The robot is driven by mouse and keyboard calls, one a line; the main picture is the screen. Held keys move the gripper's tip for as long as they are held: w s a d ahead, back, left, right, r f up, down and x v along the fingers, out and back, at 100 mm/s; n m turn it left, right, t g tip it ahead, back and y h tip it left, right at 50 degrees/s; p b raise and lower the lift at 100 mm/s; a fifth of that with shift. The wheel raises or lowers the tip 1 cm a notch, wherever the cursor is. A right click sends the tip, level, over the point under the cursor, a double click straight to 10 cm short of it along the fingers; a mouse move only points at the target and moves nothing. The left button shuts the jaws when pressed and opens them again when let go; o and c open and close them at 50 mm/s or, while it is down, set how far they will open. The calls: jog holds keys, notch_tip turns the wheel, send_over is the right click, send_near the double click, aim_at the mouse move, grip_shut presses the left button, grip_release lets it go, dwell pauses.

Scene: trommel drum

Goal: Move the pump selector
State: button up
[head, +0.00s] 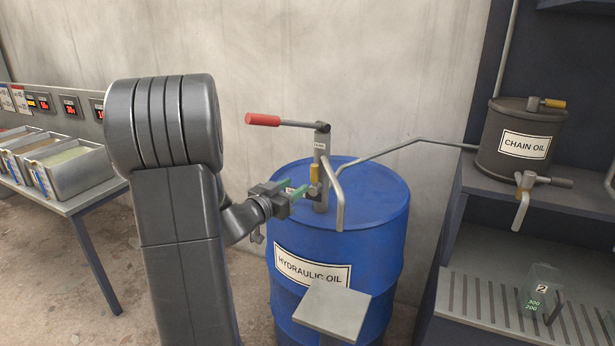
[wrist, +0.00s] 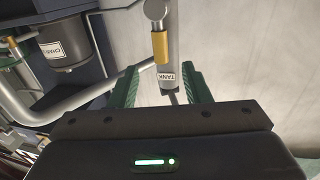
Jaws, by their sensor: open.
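The pump selector (head: 314,174) is a short lever with a yellow grip on the upright pump post (head: 321,160), above the blue hydraulic oil drum (head: 377,215). In the head view its grip hangs down. In the wrist view the yellow grip (wrist: 160,47) points from a round metal pivot toward a label reading TANK (wrist: 167,77). My gripper (head: 293,190) is open, with green fingers, just left of the post and near the low end of the grip. In the wrist view the lower post shows between its fingers (wrist: 163,85). Contact cannot be told.
A red-handled pump lever (head: 264,119) sticks out left from the post top. A bent spout (head: 340,196) and a long pipe (head: 400,146) run on the right. A chain oil tank (head: 520,140) stands on a shelf, with a clear jug (head: 540,292) below. Trays stand left.

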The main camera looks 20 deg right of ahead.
aim_at(312, 175)
jog(key=x, duration=0.8)
jog(key=shift+c, duration=0.2)
grip_shut()
